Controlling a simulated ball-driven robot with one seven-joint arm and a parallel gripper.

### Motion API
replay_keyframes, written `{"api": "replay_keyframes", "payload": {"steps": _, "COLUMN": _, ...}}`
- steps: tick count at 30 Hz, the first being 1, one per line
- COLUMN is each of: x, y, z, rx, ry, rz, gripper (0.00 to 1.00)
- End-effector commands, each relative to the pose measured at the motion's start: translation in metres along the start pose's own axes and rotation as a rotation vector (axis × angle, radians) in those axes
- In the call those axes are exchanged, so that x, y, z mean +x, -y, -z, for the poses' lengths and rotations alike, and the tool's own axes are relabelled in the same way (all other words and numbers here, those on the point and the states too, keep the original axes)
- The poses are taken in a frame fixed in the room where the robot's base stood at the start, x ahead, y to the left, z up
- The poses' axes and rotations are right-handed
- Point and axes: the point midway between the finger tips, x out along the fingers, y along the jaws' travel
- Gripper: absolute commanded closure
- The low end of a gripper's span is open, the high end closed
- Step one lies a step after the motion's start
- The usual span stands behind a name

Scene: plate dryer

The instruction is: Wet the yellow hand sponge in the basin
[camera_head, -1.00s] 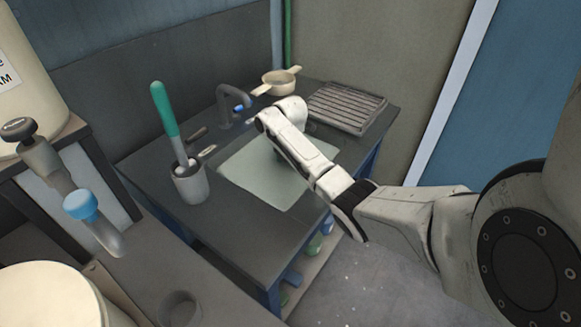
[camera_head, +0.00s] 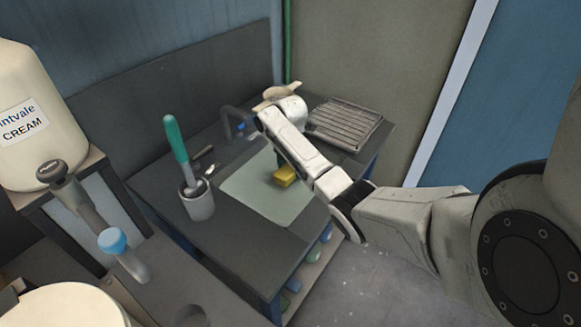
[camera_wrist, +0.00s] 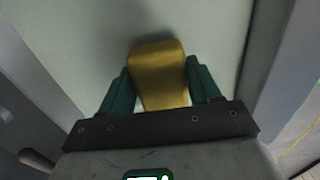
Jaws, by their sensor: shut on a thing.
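The yellow hand sponge (camera_wrist: 160,72) is between the two green fingers of my gripper (camera_wrist: 161,88) in the wrist view, and the gripper is shut on it. In the head view the sponge (camera_head: 285,176) shows beside my arm, over the pale basin (camera_head: 250,190) set in the dark counter. The basin's pale surface (camera_wrist: 90,28) fills much of the wrist view, with a soft shadow by the sponge. I cannot tell whether the sponge touches the basin's bottom or any water. The fingers are hidden by my arm in the head view.
A dark tap (camera_head: 238,120) stands at the basin's back edge. A grey cup (camera_head: 198,202) with a green-handled brush (camera_head: 175,138) stands left of the basin. A ribbed drying rack (camera_head: 345,122) lies to the right.

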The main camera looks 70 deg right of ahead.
Motion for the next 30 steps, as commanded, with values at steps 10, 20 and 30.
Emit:
{"api": "replay_keyframes", "payload": {"steps": 10, "x": -0.036, "y": 0.000, "z": 0.000, "rx": 0.000, "ry": -0.001, "rz": 0.000, "gripper": 0.68}}
{"api": "replay_keyframes", "payload": {"steps": 20, "x": -0.066, "y": 0.000, "z": 0.001, "rx": -0.001, "ry": -0.001, "rz": 0.000, "gripper": 0.68}}
{"api": "replay_keyframes", "payload": {"steps": 30, "x": -0.074, "y": 0.000, "z": 0.000, "rx": 0.000, "ry": -0.001, "rz": 0.000, "gripper": 0.68}}
